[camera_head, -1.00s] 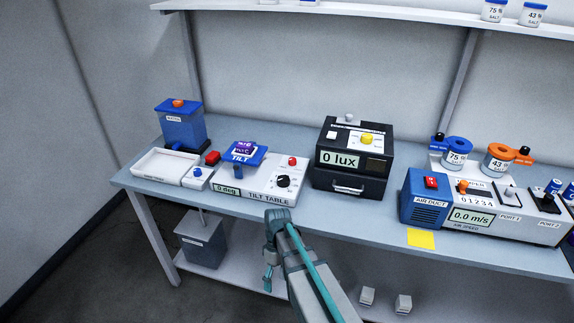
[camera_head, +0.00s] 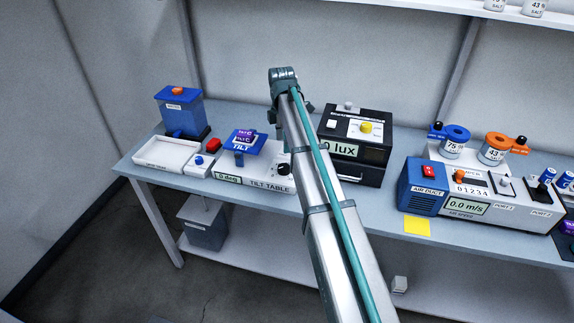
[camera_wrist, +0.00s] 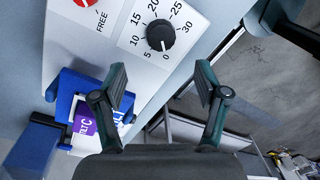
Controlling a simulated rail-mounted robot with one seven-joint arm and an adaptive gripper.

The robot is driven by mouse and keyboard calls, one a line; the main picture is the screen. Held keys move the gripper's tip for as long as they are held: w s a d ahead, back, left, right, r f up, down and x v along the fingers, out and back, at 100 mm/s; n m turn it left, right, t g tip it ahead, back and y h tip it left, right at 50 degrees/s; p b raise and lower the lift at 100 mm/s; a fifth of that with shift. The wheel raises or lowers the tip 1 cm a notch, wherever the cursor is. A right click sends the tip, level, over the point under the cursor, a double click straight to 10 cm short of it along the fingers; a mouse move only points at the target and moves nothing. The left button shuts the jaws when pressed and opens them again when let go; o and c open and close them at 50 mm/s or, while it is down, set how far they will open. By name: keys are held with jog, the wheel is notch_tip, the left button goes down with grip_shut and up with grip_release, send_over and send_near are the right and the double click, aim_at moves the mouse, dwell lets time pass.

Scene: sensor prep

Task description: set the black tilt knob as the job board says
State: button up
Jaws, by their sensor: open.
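The black tilt knob (camera_head: 284,168) sits at the right of the white tilt table (camera_head: 262,185), whose display reads 0 deg. In the wrist view, the knob (camera_wrist: 160,35) has its white pointer toward the 0 on a dial marked 0 to 30. My gripper (camera_wrist: 161,76) is open and empty; its two fingers are spread below the knob in the picture, apart from it. The fingers do not show clearly in the head view. No job board is readable in view.
The blue tilt plate (camera_head: 242,148) carries a purple-labelled item. A black lux box (camera_head: 355,172) stands to the right, partly behind my arm. A white tray (camera_head: 165,155) is at left. The air duct unit (camera_head: 425,185) and a yellow note (camera_head: 416,226) are at right.

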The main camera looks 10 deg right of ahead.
aim_at(284, 166)
jog(key=f+p, duration=0.1)
jog(key=f, duration=0.2)
jog(key=f+p, duration=0.1)
jog(key=f, duration=0.6)
jog(key=shift+s+f+p, duration=0.1)
jog(key=shift+s+p, duration=0.3)
jog(key=c, duration=1.2)
